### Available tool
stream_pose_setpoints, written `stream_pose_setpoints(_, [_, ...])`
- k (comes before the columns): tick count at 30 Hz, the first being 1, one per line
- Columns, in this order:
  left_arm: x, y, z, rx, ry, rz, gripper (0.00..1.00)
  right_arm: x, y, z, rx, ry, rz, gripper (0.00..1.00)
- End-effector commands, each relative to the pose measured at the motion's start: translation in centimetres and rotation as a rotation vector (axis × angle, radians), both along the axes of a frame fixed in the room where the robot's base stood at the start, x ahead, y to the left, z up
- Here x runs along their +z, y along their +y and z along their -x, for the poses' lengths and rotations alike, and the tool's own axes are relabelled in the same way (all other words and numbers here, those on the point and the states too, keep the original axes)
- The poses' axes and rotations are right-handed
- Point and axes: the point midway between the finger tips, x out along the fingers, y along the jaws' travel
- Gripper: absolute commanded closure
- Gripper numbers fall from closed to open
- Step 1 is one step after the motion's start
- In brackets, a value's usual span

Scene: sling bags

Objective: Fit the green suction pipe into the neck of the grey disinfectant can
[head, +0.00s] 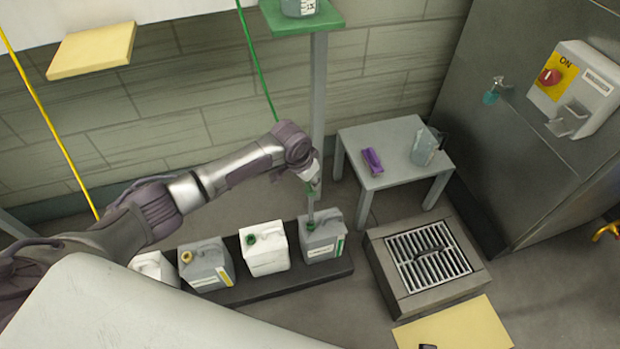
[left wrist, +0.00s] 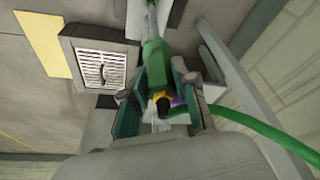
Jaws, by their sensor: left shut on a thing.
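My left gripper (head: 311,178) is shut on the green suction pipe, whose green grip (left wrist: 155,58) lies between the fingers in the left wrist view. The pipe's grey tube (head: 311,207) points down, roughly upright, over a grey can (head: 325,241) with a green neck and green label stripe. The tube's lower end meets the green neck in the picture; I cannot tell whether it is inside or just in front. A green hose (left wrist: 262,133) runs from the pipe. Another grey can (head: 207,268) has a yellow neck. Can labels are too small to read. My right gripper is out of view.
A white can (head: 266,254) with a green neck stands between the grey cans on a dark plinth (head: 290,284). Another white can (head: 152,268) is partly hidden. A grey post (head: 318,100) rises close behind my gripper. A small table (head: 398,140) and floor grate (head: 428,255) are at right.

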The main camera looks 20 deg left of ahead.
Motion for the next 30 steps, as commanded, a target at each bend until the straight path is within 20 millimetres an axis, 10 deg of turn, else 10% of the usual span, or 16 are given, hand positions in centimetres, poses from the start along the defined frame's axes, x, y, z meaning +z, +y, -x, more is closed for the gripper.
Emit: stream_pose_setpoints(30, [-0.3,0.0,0.0,0.0,-0.001,0.0,1.0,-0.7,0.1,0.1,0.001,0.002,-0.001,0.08])
